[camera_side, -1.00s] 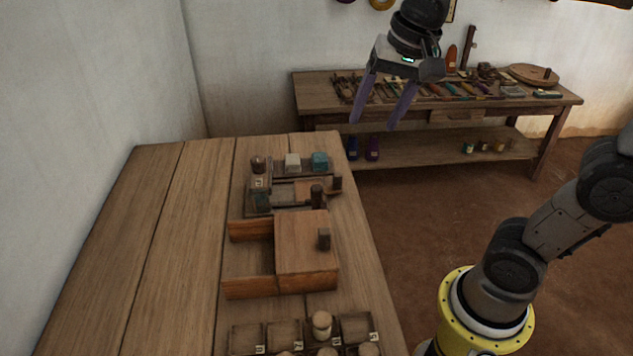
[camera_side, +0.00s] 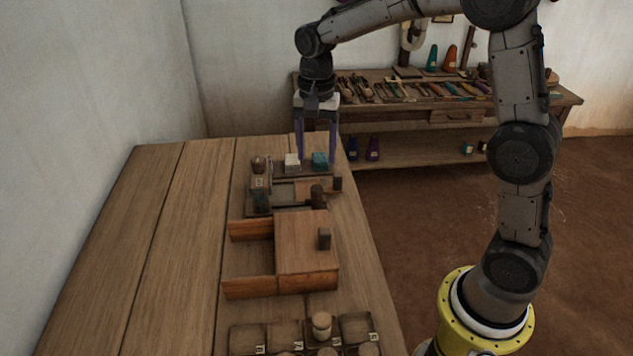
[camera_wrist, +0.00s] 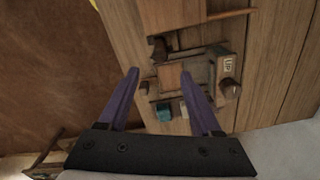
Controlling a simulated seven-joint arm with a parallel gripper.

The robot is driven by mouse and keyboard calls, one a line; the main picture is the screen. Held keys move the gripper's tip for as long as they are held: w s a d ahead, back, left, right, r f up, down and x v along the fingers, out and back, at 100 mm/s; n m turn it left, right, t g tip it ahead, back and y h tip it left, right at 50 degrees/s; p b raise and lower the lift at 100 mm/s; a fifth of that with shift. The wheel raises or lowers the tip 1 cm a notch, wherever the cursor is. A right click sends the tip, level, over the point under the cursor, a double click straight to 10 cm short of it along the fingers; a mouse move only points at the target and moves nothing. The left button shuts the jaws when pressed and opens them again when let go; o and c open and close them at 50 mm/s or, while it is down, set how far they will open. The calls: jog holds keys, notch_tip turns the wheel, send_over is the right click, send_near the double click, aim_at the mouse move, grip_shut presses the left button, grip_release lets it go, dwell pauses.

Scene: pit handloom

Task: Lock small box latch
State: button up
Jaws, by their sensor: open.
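The small wooden latch fixture (camera_side: 283,191) lies on the table behind a larger wooden box (camera_side: 305,258). It has a light wooden panel (camera_side: 305,186), dark pegs including one at its right (camera_side: 317,194), and a dark round knob (camera_side: 258,163) at its far left. In the wrist view the panel (camera_wrist: 170,77) and a dark peg (camera_wrist: 158,48) show, and the knob (camera_wrist: 230,88) is beside a label reading "UP" (camera_wrist: 229,66). My gripper (camera_side: 316,160) points down over the fixture's far end, open and empty. Its fingers also show in the wrist view (camera_wrist: 160,70). Whether the latch is locked I cannot tell.
A teal block (camera_side: 320,160) and a white block (camera_side: 292,161) sit at the fixture's far side, near my fingers. The box's right half is covered. A compartment tray (camera_side: 247,338) lies in front. A tool bench (camera_side: 545,100) stands behind. The table's left side is clear.

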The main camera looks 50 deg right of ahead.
aim_at(316, 188)
notch_tip(316, 188, down, 9)
jog(key=shift+r, duration=0.1)
jog(key=shift+c, duration=0.2)
grip_shut()
dwell(0.3)
